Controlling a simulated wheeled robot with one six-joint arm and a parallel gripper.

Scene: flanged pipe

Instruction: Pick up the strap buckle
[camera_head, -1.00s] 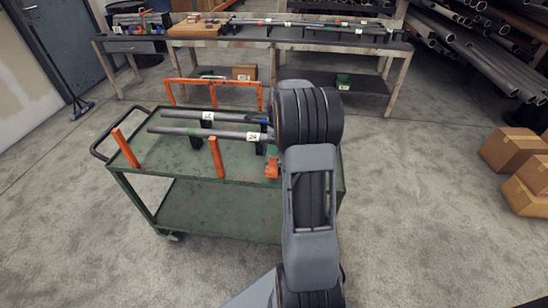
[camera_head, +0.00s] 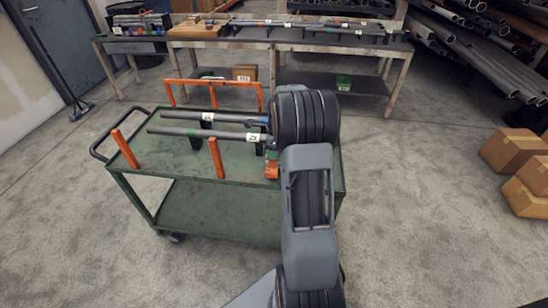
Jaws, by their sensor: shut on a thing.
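An orange piece (camera_head: 272,171), which looks like the strap buckle, shows at the front edge of the green cart (camera_head: 200,215), just left of my arm. A bit of green strap (camera_head: 272,155) shows above it. Two grey pipes (camera_head: 195,133) with white tags lie on black supports on the cart top, and their right ends go behind my wrist. My gripper is hidden behind my own wrist and forearm, so its fingers and whatever is between them do not show.
Orange posts (camera_head: 216,158) and an orange rail (camera_head: 205,82) stand up from the cart. A workbench (camera_head: 285,40) with more pipes is behind. Cardboard boxes (camera_head: 512,150) are on the floor at right.

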